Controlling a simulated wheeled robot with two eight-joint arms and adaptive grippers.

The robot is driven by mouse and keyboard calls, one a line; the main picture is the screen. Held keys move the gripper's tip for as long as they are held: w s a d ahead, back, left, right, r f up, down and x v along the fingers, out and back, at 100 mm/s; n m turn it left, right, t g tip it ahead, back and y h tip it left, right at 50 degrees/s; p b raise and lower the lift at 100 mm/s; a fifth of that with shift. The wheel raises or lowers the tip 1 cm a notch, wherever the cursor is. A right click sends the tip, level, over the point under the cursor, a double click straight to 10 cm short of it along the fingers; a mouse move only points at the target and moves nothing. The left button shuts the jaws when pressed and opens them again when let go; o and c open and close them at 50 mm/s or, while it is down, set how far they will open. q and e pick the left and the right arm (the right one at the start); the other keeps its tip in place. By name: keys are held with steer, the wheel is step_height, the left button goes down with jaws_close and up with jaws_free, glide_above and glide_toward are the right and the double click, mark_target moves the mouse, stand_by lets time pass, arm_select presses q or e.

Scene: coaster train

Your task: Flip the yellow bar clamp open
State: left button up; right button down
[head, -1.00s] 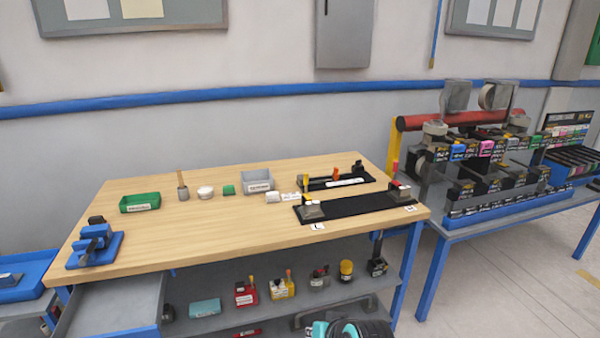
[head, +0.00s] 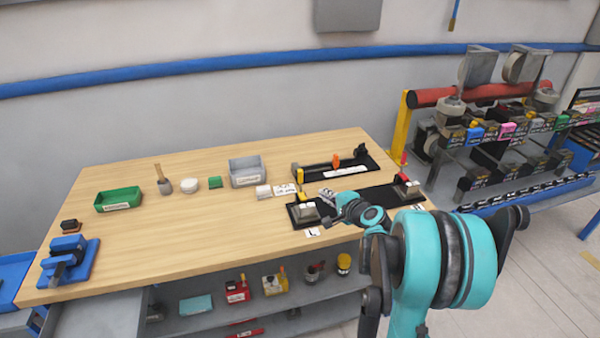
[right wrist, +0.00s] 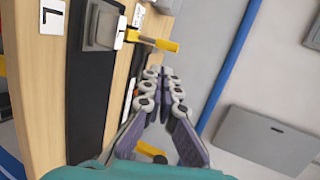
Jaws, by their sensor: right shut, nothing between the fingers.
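The yellow bar clamp shows its upright yellow handle (head: 301,177) at the left end of the front black fixture (head: 375,198). In the right wrist view its yellow handle (right wrist: 166,45) sticks out past the fixture, beside a grey block (right wrist: 103,25). My right gripper (head: 328,196) is above the front fixture, just right of the clamp. In the right wrist view its fingers (right wrist: 164,74) are shut and empty, a short gap away from the yellow handle. My left gripper is not in view.
A red-handled clamp (head: 403,160) is at the fixture's right end. A second black fixture (head: 348,169) lies behind. A grey bin (head: 249,172), green tray (head: 118,199) and blue vise (head: 68,262) stand on the wooden table (head: 200,235).

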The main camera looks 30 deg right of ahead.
steer(key=shift+s+a, duration=0.1)
steer(key=b, duration=0.3)
glide_toward(301, 178)
steer(key=x, duration=0.5)
steer(key=shift+f, duration=0.35)
steer(key=shift+w, duration=0.7)
steer(key=shift+r, duration=0.15)
